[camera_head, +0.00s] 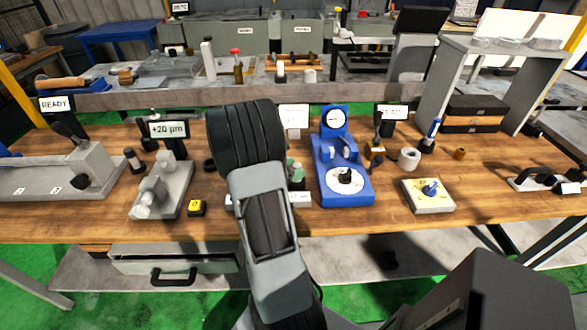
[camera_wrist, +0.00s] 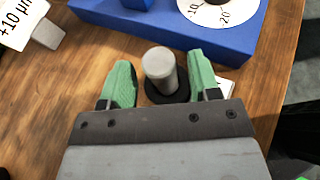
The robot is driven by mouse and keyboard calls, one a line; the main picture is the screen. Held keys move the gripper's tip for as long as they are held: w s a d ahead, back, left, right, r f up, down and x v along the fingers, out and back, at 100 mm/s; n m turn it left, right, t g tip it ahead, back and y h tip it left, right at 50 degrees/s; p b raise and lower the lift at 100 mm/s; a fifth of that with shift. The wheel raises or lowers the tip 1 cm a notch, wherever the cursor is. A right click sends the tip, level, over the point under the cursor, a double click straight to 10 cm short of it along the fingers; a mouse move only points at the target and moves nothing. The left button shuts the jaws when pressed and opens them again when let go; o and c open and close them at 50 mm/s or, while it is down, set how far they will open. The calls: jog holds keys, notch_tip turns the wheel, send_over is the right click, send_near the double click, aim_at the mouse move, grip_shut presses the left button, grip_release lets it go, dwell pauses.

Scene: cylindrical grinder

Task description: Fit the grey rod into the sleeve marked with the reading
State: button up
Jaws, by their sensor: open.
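In the wrist view, a grey rod (camera_wrist: 159,68) stands upright in a black round base (camera_wrist: 168,95). My gripper (camera_wrist: 162,80) is open, with one green finger on each side of the rod; gaps show between the fingers and the rod. In the head view my arm hides the rod, and only a bit of green finger (camera_head: 296,172) shows. A display (camera_head: 170,129) reads +20 µm. A white card reading +10 µm (camera_wrist: 20,20) shows at the wrist view's top left. I cannot tell which piece is the marked sleeve.
A blue dial gauge stand (camera_head: 343,185) is close beyond my gripper, to its right; its base edge (camera_wrist: 190,40) shows in the wrist view. A grey fixture (camera_head: 165,190), a yellow button (camera_head: 197,208) and a cream block with a blue knob (camera_head: 428,195) flank my arm.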

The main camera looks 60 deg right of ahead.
jog(key=v, duration=1.2)
jog(key=s+a+r+m+t+y, duration=0.1)
jog(key=a+m+t+y, duration=0.3)
jog(key=a, duration=1)
jog(key=s+a+r+m+t+y, duration=0.1)
jog(key=a+m+t+y, duration=0.4)
jog(key=a, duration=0.8)
jog(key=r+m+y, duration=0.1)
jog(key=m+y, duration=0.2)
jog(key=m, duration=0.1)
jog(key=shift+s+a+r, duration=0.35)
jog(key=shift+s+a, duration=0.05)
jog(key=shift+r+p, duration=0.9)
jog(key=shift+r, duration=0.2)
